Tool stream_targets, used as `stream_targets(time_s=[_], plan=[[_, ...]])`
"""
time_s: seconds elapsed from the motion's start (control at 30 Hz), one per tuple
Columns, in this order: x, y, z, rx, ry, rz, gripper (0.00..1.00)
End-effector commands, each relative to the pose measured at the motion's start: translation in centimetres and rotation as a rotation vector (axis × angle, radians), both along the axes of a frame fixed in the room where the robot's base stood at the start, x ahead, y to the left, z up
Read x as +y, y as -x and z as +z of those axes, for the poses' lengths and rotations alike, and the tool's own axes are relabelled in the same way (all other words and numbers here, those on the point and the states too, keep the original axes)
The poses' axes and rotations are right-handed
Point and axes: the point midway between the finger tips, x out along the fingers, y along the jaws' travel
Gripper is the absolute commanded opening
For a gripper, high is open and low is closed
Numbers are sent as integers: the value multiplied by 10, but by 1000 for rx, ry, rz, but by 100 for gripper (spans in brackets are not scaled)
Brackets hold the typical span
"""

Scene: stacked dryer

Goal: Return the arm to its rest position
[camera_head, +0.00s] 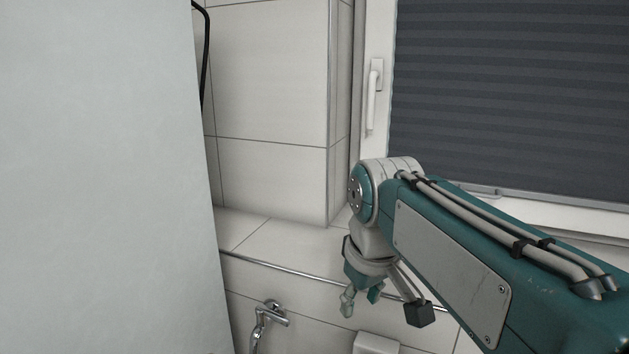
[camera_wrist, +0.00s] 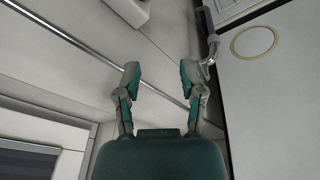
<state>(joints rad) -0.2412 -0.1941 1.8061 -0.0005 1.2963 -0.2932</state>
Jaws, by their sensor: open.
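My gripper (camera_head: 361,297) hangs from my teal and grey arm, right of centre in the head view, in front of the tiled wall ledge. In the wrist view my gripper (camera_wrist: 160,80) shows two teal and grey fingers spread apart with nothing between them. It is open and touches nothing that I can see. The arm is bent at the elbow, with the wrist below it and the long teal link running to the lower right.
A large pale panel (camera_head: 105,180) fills the left of the head view. A chrome tap (camera_head: 267,318) is on the tiled wall below the ledge (camera_head: 285,245). A window with a dark blind (camera_head: 510,95) and a white handle (camera_head: 373,95) is behind the arm.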

Motion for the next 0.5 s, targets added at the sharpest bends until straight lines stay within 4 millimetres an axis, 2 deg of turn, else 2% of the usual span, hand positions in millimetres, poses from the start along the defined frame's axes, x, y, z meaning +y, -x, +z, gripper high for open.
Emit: stream_targets(time_s=[0.03, 0.2, 0.5], plan=[[-11, 12, -4, -20, -10, -44, 51], [-41, 49, -26, -87, -46, -189, 51], [-79, 111, -80, -205, -112, -433, 51]])
